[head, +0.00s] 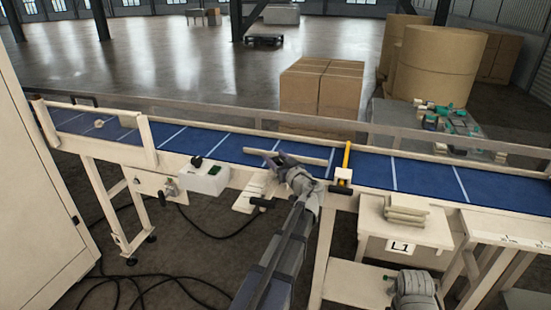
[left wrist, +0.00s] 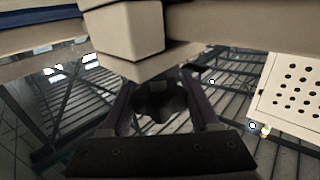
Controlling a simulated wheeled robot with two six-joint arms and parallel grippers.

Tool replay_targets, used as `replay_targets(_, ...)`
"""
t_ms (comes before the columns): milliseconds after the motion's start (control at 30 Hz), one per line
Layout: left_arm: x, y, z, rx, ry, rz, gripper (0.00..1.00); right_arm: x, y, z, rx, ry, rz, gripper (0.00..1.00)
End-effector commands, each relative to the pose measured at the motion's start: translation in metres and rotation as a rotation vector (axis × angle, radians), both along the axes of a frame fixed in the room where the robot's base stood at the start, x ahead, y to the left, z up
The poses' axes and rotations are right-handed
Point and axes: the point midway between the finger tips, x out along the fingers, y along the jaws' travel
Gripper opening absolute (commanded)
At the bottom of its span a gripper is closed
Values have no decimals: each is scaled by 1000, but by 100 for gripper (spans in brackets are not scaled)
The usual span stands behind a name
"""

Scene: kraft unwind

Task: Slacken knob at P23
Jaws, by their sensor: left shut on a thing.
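My left gripper (head: 272,161) is at the near edge of the blue conveyor, by a beige guide bar (head: 312,158). In the left wrist view its two dark fingers (left wrist: 158,103) stand on either side of a dark lobed knob (left wrist: 160,98), shut on it. The knob is below a beige block (left wrist: 130,35). In the head view my gripper and wrist hide this knob. No P23 label can be read. A grey wrist (head: 412,292), which seems to be my right one, shows at the lower right; its fingers cannot be made out.
The blue conveyor (head: 430,176) runs across the view. A yellow post (head: 346,158) stands right of my left gripper. A white control box (head: 204,179) is to its left. A small table labelled L1 (head: 402,246) holds stacked beige pieces (head: 405,211). Dark cables lie on the floor.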

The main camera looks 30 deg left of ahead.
Motion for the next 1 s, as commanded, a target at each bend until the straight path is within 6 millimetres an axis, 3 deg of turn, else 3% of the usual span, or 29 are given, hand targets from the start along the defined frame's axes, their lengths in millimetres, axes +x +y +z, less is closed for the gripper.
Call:
replay_targets(33,0,0,0,0,0,0,39,0,0,0,0,0,0,50)
replay_targets(333,0,0,0,0,0,0,6,0,0,0,0,0,0,50)
replay_targets(633,1,0,0,0,0,59,6,0,0,0,0,0,0,50)
replay_targets(1000,-3,2,0,-1,0,310,6,0,0,0,0,0,0,50)
